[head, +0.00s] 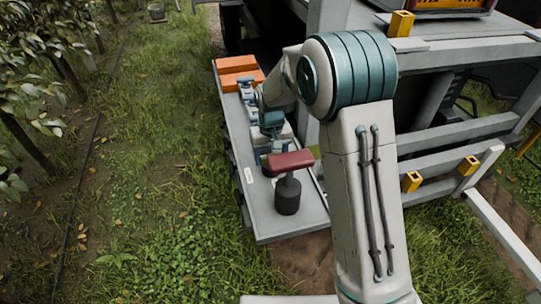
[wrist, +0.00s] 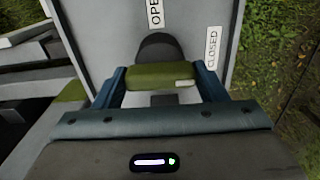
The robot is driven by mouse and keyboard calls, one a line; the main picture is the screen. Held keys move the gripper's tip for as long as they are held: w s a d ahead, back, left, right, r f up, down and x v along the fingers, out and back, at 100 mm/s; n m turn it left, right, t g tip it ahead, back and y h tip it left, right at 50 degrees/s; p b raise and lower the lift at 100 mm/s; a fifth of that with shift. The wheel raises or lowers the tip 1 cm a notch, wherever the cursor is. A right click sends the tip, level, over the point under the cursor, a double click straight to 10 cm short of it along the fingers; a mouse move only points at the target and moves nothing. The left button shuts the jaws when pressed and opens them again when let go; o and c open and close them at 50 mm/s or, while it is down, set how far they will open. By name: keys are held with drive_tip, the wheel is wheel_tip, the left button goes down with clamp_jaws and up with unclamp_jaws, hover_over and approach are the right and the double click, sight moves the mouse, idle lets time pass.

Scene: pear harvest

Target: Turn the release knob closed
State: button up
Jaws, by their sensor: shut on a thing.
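The release knob (wrist: 150,76) is a green bar on a dark round base (wrist: 156,46), seen in the wrist view. It lies roughly crosswise in the picture, with a small pale mark near its right end. My gripper (wrist: 162,70) is shut on the bar, a blue finger at each end. An OPEN label (wrist: 155,13) stands above the base, and a CLOSED label (wrist: 213,48) stands to the right. In the head view my gripper (head: 268,155) is low over the grey shelf, partly hidden, and I cannot make out the knob clearly.
A dark red handle on a black post (head: 288,195) stands at the shelf's near end, close to my gripper. Orange boxes (head: 237,72) sit at the far end of the grey shelf (head: 275,226). Grey frame bars (head: 450,140) lie right of my arm; grass is open at left.

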idle(0.3)
drive_tip(key=o, duration=1)
drive_tip(key=shift+r, duration=0.1)
wheel_tip(320, 180, up, 14)
drive_tip(key=shift+f, duration=0.15)
